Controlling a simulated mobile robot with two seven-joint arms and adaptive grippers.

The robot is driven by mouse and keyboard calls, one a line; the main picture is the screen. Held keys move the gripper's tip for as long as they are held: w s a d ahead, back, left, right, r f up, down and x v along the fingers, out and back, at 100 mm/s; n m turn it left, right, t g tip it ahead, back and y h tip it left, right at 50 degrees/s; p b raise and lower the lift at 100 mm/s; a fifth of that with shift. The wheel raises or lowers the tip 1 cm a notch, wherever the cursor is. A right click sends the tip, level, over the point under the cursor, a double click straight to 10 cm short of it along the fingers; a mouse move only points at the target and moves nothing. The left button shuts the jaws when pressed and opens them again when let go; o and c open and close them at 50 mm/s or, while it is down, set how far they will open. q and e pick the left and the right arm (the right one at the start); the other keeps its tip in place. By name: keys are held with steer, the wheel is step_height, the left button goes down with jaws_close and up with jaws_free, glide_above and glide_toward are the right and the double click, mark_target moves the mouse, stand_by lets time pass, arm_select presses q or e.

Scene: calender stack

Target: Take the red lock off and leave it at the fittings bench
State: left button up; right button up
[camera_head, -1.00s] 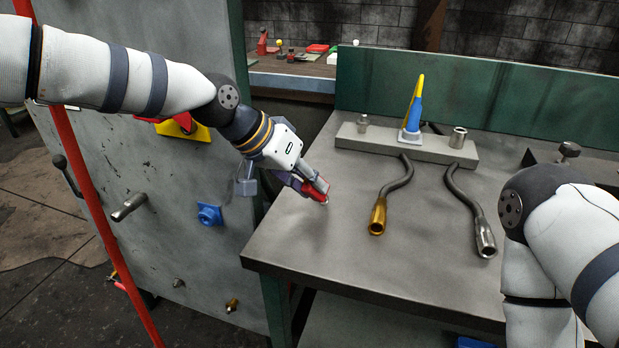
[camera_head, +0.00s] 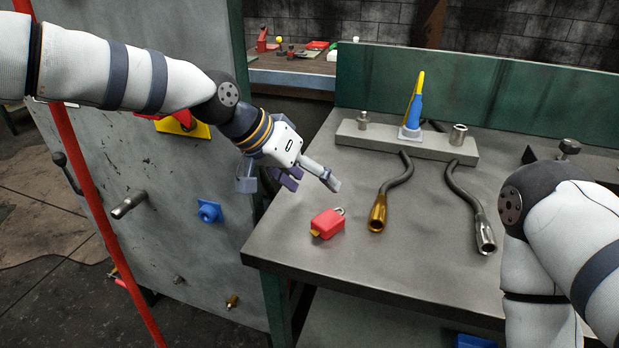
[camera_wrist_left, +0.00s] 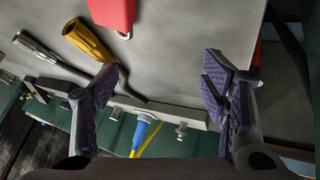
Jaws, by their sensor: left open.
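The red lock (camera_head: 327,224) lies on the grey top of the bench (camera_head: 290,232), near its front left part, with its metal shackle toward the back. It also shows at the top of the left wrist view (camera_wrist_left: 112,12), partly cut off. My left gripper (camera_head: 310,182) is open and empty above the bench, behind the lock and apart from it. Its two spread fingers show in the left wrist view (camera_wrist_left: 162,95) with nothing between them. My right arm comes in at the right, but its gripper is out of view.
A brass-ended hose (camera_head: 378,212) and a steel-ended hose (camera_head: 485,235) lie right of the lock. A grey block (camera_head: 350,138) with fittings and a blue-yellow piece (camera_head: 413,112) stands behind. The grey panel (camera_head: 160,255) with a blue fitting (camera_head: 209,211) stands left.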

arm_select(q)
steer(key=shift+p+v, duration=0.4)
steer(key=shift+v, duration=0.9)
steer(key=v, duration=0.4)
steer(key=shift+s+a+r, duration=0.1)
steer(key=shift+a+r, duration=0.05)
arm_select(e)
steer(key=shift+w+r+t, duration=0.3)
steer(key=shift+w+r, duration=0.3)
steer(key=shift+w, duration=0.1)
